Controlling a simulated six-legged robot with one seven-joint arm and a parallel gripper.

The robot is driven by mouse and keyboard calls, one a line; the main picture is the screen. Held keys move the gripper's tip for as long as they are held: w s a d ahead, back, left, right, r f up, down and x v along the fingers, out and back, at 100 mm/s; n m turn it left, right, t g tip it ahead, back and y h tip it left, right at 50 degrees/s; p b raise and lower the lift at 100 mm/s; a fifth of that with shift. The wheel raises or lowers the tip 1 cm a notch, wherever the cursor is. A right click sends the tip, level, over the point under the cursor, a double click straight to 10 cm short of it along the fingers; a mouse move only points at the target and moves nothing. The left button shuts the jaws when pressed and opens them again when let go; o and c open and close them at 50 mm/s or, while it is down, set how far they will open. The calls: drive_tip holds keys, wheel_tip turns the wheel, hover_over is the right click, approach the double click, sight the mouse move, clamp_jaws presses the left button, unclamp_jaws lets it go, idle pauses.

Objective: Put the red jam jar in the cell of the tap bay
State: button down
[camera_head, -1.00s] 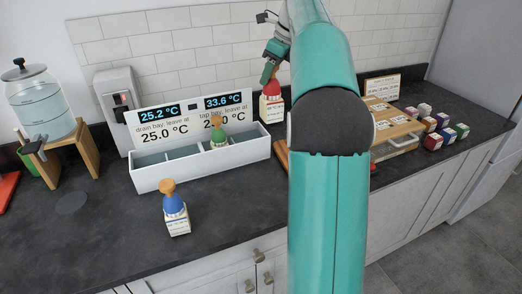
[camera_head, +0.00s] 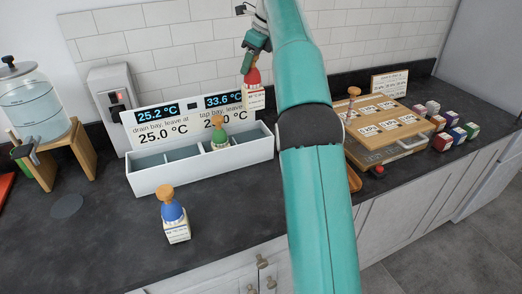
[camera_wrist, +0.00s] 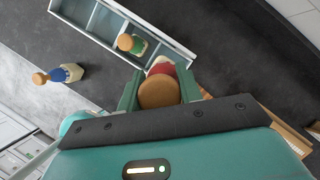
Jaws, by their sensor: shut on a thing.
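My gripper (camera_head: 251,70) is shut on the red jam jar (camera_head: 253,85), which hangs upright at the right end of the white divided trough, above the counter. In the wrist view the red jar's round wooden top (camera_wrist: 160,92) sits between my two fingers. The trough (camera_head: 160,183) has several cells. A panel behind it reads 25.2 °C for the drain bay and 33.6 °C for the tap bay (camera_head: 223,101). A green-topped jar with a wooden knob (camera_head: 219,135) stands in a cell toward the right. The trough's far right part is partly hidden in the wrist view.
A blue-topped jar (camera_head: 172,212) stands on the counter in front of the trough. A water dispenser (camera_head: 35,100) on a wooden stand is at left. A wooden-topped box with labels (camera_head: 385,130) and several small coloured boxes (camera_head: 442,142) are at right.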

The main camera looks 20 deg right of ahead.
drive_tip(key=shift+w+a+f, duration=0.1)
drive_tip(key=shift+w+f, duration=0.1)
drive_tip(key=shift+w, duration=0.15)
drive_tip(key=shift+s+a, duration=0.2)
drive_tip(key=shift+a, duration=0.05)
wheel_tip(320, 180, down, 18)
drive_tip(key=shift+r, duration=0.2)
drive_tip(key=shift+f, duration=0.15)
drive_tip(key=c, duration=0.9)
unclamp_jaws()
drive_tip(key=shift+c, duration=0.2)
